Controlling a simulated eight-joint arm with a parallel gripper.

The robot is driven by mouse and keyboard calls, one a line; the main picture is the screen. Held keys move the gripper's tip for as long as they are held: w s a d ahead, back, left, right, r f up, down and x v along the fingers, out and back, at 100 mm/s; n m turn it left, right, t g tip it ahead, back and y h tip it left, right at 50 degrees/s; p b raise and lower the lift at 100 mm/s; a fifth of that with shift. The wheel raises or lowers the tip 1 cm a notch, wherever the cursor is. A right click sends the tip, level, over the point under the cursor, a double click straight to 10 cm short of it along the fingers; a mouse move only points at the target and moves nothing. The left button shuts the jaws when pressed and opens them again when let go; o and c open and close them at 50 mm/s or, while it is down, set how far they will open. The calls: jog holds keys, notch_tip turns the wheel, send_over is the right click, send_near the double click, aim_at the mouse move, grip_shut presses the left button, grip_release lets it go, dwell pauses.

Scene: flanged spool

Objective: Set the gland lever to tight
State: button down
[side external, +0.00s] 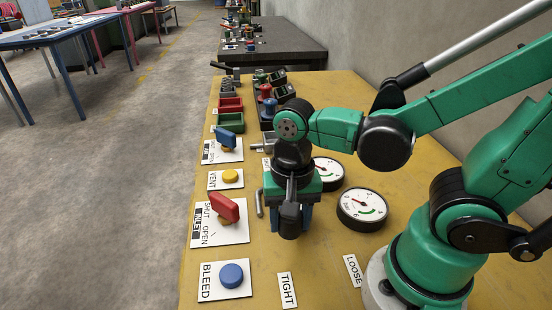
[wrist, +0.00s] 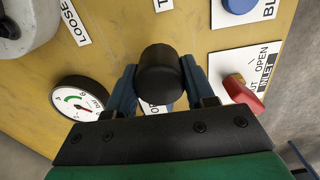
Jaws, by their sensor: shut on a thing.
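The gland lever's black, round-topped knob (wrist: 160,70) stands between the two blue fingers of my gripper (wrist: 159,95) in the wrist view. My gripper is shut on it, with one finger at each side. In the side external view my gripper (side external: 290,215) points down over the yellow bench, behind the TIGHT label (side external: 287,290). The LOOSE label (side external: 352,270) lies to the right, and it shows at upper left in the wrist view (wrist: 75,22). The lever's arm and pivot are hidden, so its exact angle cannot be told.
Two dial gauges (side external: 362,208) (side external: 326,172) sit right of my gripper. The red inlet handle (side external: 224,207), blue BLEED button (side external: 231,275) and yellow VENT button (side external: 230,176) stand to the left. A bent grey rod (side external: 259,199) is close on my gripper's left. Bare bench lies around the labels.

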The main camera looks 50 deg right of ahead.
jog(key=shift+w+a+m, duration=0.25)
jog(key=shift+w+m, duration=0.4)
jog(key=shift+m, duration=0.15)
jog(key=shift+c, duration=1.5)
grip_release()
jog(key=shift+r, duration=0.1)
jog(key=shift+r, duration=2.75)
